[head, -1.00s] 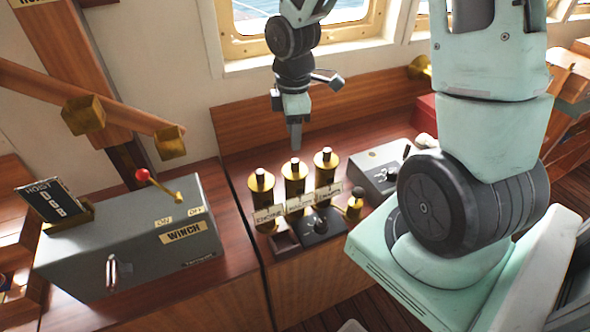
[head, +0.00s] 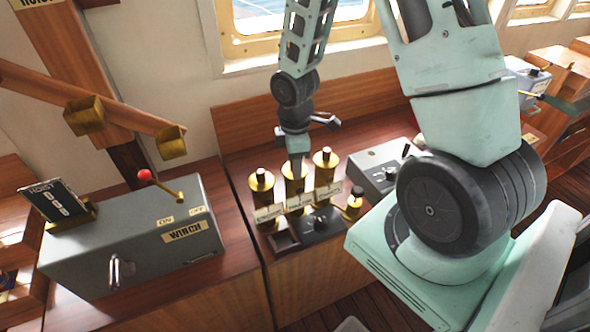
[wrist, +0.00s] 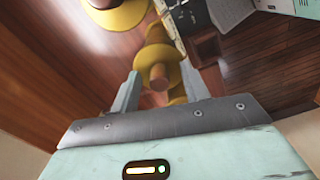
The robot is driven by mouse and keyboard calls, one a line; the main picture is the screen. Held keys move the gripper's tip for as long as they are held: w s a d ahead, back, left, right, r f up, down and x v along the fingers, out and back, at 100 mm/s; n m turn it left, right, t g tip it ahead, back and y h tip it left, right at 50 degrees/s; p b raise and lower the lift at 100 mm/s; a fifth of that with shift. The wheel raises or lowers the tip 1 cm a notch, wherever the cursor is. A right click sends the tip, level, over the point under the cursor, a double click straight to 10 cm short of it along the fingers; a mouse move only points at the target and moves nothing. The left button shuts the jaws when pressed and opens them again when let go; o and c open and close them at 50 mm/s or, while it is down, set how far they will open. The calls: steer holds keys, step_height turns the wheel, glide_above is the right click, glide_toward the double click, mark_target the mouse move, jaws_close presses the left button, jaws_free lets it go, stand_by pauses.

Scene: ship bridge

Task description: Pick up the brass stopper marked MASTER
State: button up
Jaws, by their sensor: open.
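Three brass voice pipes with brass stoppers stand in a row on the wooden console: a left one (head: 261,182), a middle one (head: 291,189) and a right one (head: 325,160). Small name plates (head: 299,203) hang on their fronts, but the lettering is too small to read, so I cannot tell which is MASTER. My gripper (head: 297,172) points down over the middle stopper and hides its top. In the wrist view, the open fingers (wrist: 158,88) stand on either side of a brass stopper (wrist: 157,72). I cannot tell whether they touch it.
A small wooden open box (head: 285,240) and a black knob box (head: 320,222) sit in front of the pipes. A short brass-topped fitting (head: 353,204) stands to their right, near a grey switch box (head: 377,172). The grey winch box (head: 130,245) is at left.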

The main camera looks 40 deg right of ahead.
steer(key=shift+c, duration=0.4)
jaws_close()
steer(key=shift+r, duration=0.1)
